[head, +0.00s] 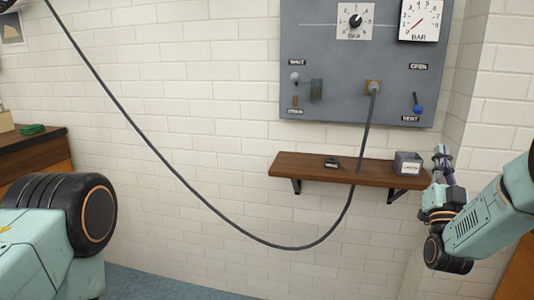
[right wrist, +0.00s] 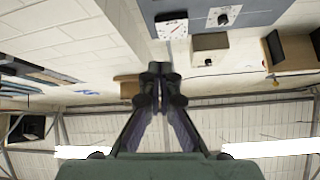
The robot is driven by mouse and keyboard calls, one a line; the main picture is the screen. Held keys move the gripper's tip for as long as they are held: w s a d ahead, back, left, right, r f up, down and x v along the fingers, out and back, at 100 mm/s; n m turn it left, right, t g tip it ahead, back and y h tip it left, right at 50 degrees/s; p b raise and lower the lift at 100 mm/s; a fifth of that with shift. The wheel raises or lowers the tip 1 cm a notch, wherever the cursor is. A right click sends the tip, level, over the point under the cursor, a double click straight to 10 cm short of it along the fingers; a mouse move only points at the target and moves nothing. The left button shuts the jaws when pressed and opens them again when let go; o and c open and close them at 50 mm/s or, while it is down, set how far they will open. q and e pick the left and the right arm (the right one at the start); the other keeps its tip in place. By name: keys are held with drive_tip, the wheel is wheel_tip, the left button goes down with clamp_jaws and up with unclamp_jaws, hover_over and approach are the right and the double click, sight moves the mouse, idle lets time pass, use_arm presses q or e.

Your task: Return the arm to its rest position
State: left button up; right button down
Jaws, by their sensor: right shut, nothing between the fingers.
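My right arm comes in from the right edge of the head view. Its gripper (head: 443,160) points up beside the right end of the wooden shelf (head: 300,169). In the right wrist view the two fingers of the gripper (right wrist: 160,72) meet at their tips, with nothing between them. A part of my left arm shows at the lower left of the head view, but its gripper is out of view.
A grey panel (head: 330,60) with gauges, a lever and a blue-knobbed vent valve hangs on the white brick wall. A dark hose (head: 215,212) droops from its socket past the shelf. A small grey box (head: 407,157) and a small black item (head: 332,163) sit on the shelf.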

wheel_tip(320, 180, down, 13)
drive_tip(key=a+n+g+y, duration=0.1)
drive_tip(key=a+g+y, duration=0.15)
drive_tip(key=g, duration=0.25)
drive_tip(key=s+a+f+n+g+y, duration=0.1)
drive_tip(key=s+a+f+g, duration=0.25)
drive_tip(key=f, duration=0.35)
drive_tip(key=s+a+f+g+y, duration=0.2)
drive_tip(key=s+f, duration=0.2)
drive_tip(key=f, duration=0.2)
drive_tip(key=s+a+f+n+g+y, duration=0.1)
drive_tip(key=s+a+f+g, duration=0.2)
drive_tip(key=f, duration=0.4)
drive_tip(key=s+a+f+n+g, duration=0.1)
drive_tip(key=s+a+f+g, duration=0.1)
drive_tip(key=s, duration=1)
drive_tip(key=s+a+f+n+g+y, duration=0.1)
drive_tip(key=s+f+g, duration=0.4)
drive_tip(key=s, duration=0.7)
drive_tip(key=s+a+f+g, duration=0.3)
drive_tip(key=s+g, duration=0.1)
drive_tip(key=s, duration=0.8)
drive_tip(key=shift+s+f+n+y, duration=0.3)
drive_tip(key=shift+n+y, duration=0.05)
drive_tip(key=shift+n, duration=0.05)
